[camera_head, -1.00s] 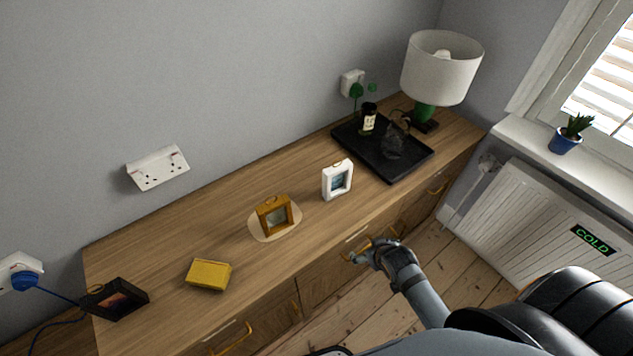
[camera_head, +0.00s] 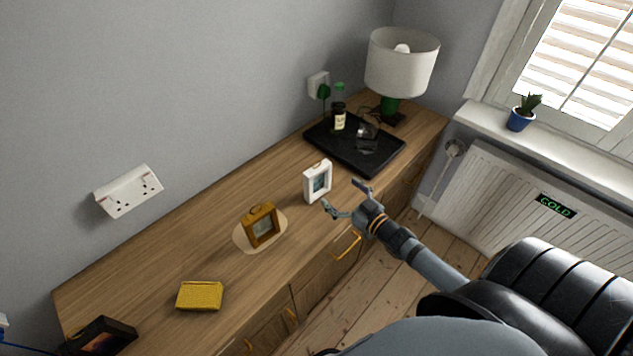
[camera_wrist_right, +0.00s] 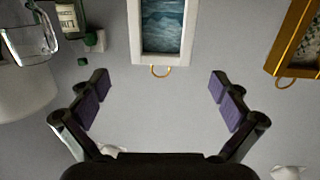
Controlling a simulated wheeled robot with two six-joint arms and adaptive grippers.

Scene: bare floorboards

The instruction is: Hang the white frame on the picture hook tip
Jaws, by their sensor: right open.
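The white frame (camera_head: 317,181) stands upright on the wooden sideboard, with a bluish picture in it. In the right wrist view the white frame (camera_wrist_right: 162,32) appears upside down, with a small brass ring at its lower edge. My right gripper (camera_head: 339,193) is open and empty, just to the right of the frame, its fingers pointing at it. In the wrist view its two padded fingers (camera_wrist_right: 159,88) are spread wide, one to each side of the frame's ring and apart from it. I see no picture hook in these views. My left gripper is out of view.
A golden-brown frame (camera_head: 260,225) stands on a pale round mat (camera_head: 240,238) left of the white frame. A yellow box (camera_head: 199,296) and a dark frame (camera_head: 101,338) lie further left. A black tray (camera_head: 375,168) with a bottle and a lamp (camera_head: 402,62) stand behind.

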